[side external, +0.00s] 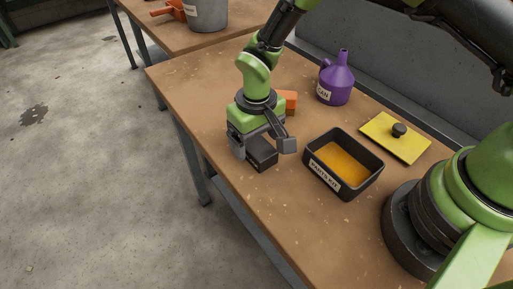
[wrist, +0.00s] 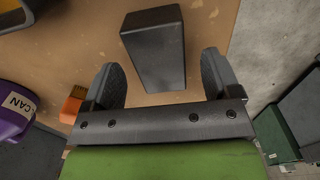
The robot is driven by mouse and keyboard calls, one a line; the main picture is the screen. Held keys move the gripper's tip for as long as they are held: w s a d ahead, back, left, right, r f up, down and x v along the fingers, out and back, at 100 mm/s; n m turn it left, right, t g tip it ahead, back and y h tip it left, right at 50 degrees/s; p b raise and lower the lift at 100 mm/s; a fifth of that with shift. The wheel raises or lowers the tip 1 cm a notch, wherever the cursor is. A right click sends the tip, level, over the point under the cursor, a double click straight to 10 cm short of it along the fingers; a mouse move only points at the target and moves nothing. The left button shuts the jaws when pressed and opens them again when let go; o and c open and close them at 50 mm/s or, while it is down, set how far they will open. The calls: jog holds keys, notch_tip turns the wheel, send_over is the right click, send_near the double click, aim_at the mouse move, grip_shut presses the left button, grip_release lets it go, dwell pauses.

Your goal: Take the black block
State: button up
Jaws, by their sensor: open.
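The black block (side external: 262,156) lies on the brown wooden table, below my gripper in the side external view. It also shows in the wrist view (wrist: 154,50) as a dark oblong block, ahead of and between the two fingers. My gripper (side external: 264,148) is open and points down at the block, with one finger on either side of it. In the wrist view my gripper (wrist: 168,80) holds nothing between its fingers. I cannot tell from these frames whether a finger touches the block.
A black box labelled PARTS KIT (side external: 322,173) with an orange inside stands right of the block. A yellow lid with a knob (side external: 410,146), a purple can (side external: 337,84) and an orange block (side external: 291,102) are nearby. The front table edge is close; the table's near-left corner is bare.

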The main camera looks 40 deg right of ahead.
jog(key=shift+f, duration=0.6)
jog(key=c, duration=1.4)
jog(key=shift+r, duration=0.2)
